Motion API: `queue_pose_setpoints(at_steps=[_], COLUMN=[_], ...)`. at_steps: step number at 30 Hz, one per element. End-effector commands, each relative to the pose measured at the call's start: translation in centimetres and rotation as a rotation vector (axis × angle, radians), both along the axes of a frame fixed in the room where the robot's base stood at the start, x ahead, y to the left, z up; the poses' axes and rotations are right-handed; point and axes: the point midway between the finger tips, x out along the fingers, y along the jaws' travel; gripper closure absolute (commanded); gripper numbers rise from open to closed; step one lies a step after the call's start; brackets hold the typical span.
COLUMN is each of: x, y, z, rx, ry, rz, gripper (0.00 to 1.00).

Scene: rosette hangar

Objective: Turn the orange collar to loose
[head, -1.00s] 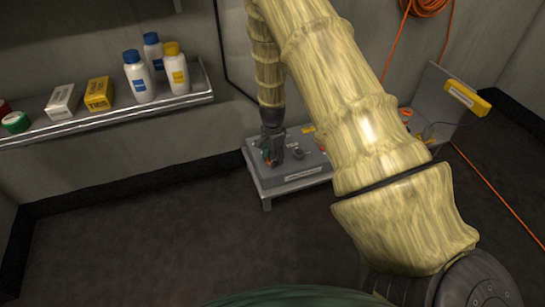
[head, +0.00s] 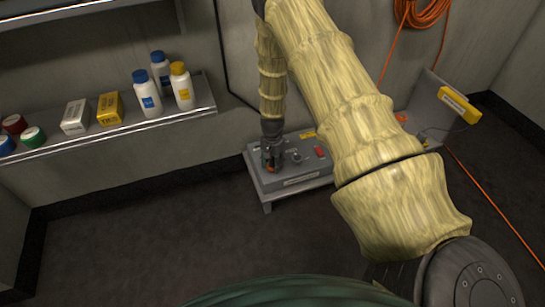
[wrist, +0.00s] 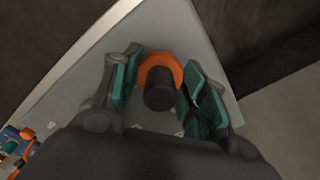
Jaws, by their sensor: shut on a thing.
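The orange collar (wrist: 162,66) shows in the wrist view as a ring around a dark cylinder on a grey panel. My gripper (wrist: 160,88) has its green-padded fingers on either side of the collar and is shut on it. In the head view my gripper (head: 271,158) points down at the left part of the grey bench panel (head: 262,181), and only a speck of the orange collar (head: 270,169) shows below it. The collar's markings cannot be read.
On the panel are a grey knob (head: 297,157), a red part (head: 320,152) and a yellow label (head: 307,134). A shelf (head: 100,137) with bottles and boxes is on the left wall. An open grey case (head: 430,103) stands at right, near an orange cable (head: 497,206).

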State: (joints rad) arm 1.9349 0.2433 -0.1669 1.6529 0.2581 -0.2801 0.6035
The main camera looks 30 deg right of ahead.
Motion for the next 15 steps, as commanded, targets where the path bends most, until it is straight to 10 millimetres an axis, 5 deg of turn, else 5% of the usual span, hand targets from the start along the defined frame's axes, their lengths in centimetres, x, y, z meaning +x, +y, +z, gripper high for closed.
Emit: queue_pose_setpoints(at_steps=[15], x=[-0.19], y=[-0.03], z=[0.33], rx=[0.002], ry=[0.002], rz=[0.488], gripper=[0.8])
